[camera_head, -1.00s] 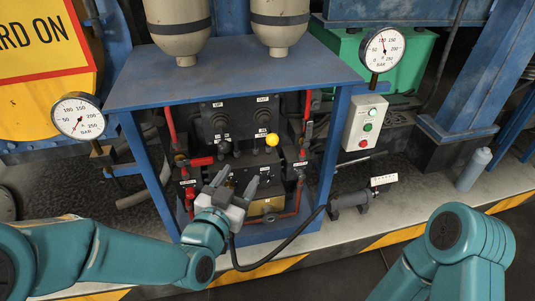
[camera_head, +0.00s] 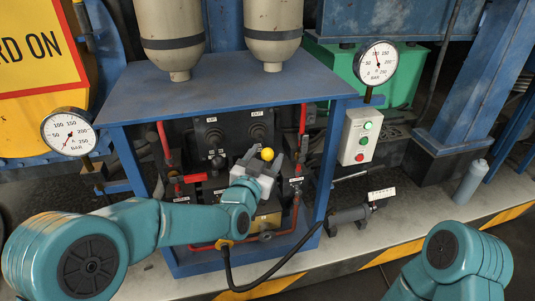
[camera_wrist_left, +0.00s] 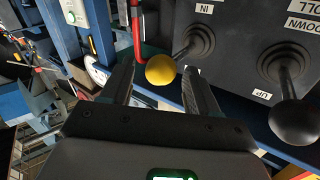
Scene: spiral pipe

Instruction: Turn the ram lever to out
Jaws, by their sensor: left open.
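A lever with a yellow ball knob (camera_head: 267,154) stands on the dark valve panel (camera_head: 185,133) under the blue tabletop. In the left wrist view the yellow knob (camera_wrist_left: 160,69) is between and just beyond my open fingers, with a gap on each side. An upside-down "IN" label (camera_wrist_left: 205,9) is beside its base. My left gripper (camera_head: 262,163) is open at the knob, its fingers pointing at the panel. A second lever with a black ball knob (camera_wrist_left: 293,122) is to the right in the wrist view, with an "UP" label. My right gripper is out of view.
Red pipes (camera_head: 304,125) and a red-handled valve (camera_head: 195,178) flank the panel. The blue tabletop (camera_head: 230,85) overhangs it. Gauges (camera_head: 68,133) stand left and right (camera_head: 377,62), with a button box (camera_head: 361,136) at right. A black hose hangs below.

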